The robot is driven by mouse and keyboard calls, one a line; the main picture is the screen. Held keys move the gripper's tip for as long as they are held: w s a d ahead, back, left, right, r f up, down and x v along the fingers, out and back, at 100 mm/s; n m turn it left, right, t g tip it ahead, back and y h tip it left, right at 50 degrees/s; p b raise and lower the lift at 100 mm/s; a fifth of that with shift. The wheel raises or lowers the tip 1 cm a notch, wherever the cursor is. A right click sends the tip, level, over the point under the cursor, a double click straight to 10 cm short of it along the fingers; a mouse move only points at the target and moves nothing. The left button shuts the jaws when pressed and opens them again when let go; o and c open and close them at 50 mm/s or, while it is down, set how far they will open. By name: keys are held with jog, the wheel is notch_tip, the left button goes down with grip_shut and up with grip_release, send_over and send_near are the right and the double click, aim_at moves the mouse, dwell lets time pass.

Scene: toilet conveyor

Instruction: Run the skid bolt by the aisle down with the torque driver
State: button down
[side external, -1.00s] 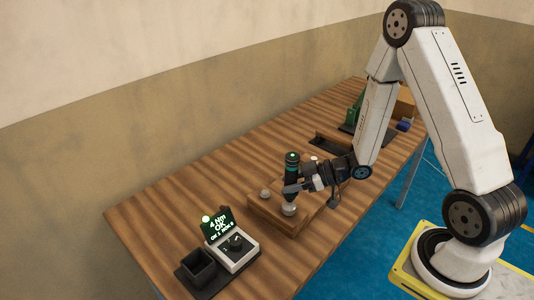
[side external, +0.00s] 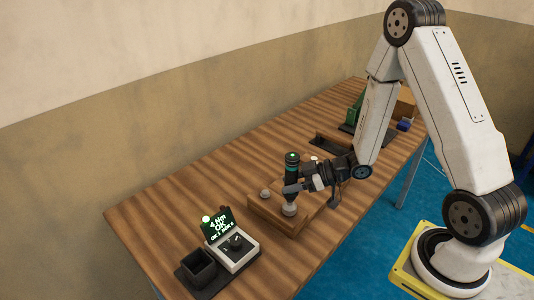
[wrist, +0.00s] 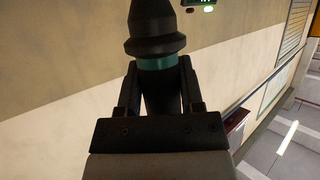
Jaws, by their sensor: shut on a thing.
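My gripper (side external: 298,187) is shut on the torque driver (side external: 292,164), a dark tool with a green ring near its top. The driver stands roughly upright over the near bolt (side external: 289,209) on the wooden skid (side external: 263,213). Whether its tip is seated on that bolt is too small to tell. A second pale bolt head (side external: 265,194) shows farther left on the skid. In the wrist view the driver's black body with a teal band (wrist: 158,62) sits between the two fingers of my gripper (wrist: 160,82). The bolts are out of the wrist view.
A controller (side external: 236,249) with a lit green screen reading "4 Nm OK" stands near the table's front end, with a dark open box (side external: 198,266) beside it. A dark tray (side external: 331,145), a green item (side external: 355,110) and a brown box (side external: 405,104) are farther back. The left tabletop is clear.

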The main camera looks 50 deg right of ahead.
aim_at(292, 167)
jog(key=shift+r, duration=0.15)
jog(key=shift+w+r, duration=0.1)
jog(key=shift+r, duration=2.3)
